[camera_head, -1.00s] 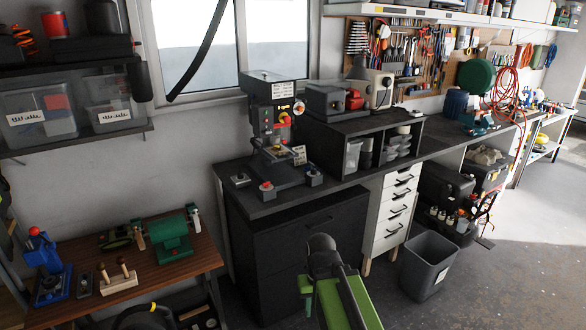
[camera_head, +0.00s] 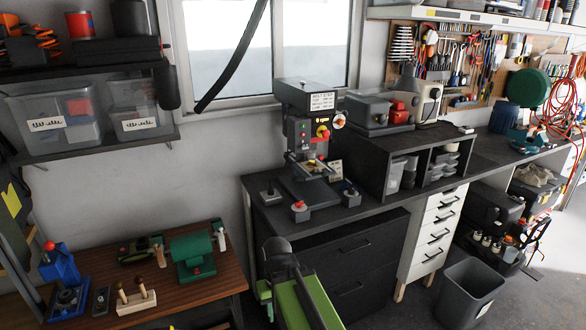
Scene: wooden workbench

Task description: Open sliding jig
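The black bench machine (camera_head: 306,125) stands on the dark workbench top, with a yellow label, a red button and a white printed plate. A dark base (camera_head: 308,190) lies in front of its column, with small red-knobbed control boxes (camera_head: 300,210) beside it. I cannot make out which part is the sliding jig or whether it is open. My green and black arm (camera_head: 305,300) rises from the bottom edge in front of the black cabinet, ending in a dark rounded part. No gripper fingers show.
A low wooden bench (camera_head: 150,290) at lower left holds a blue tool (camera_head: 66,285), a wooden block with pegs (camera_head: 134,300) and a green machine (camera_head: 193,256). Black drawers (camera_head: 345,262) stand below the machine. A grey bin (camera_head: 470,290) is on the floor at right.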

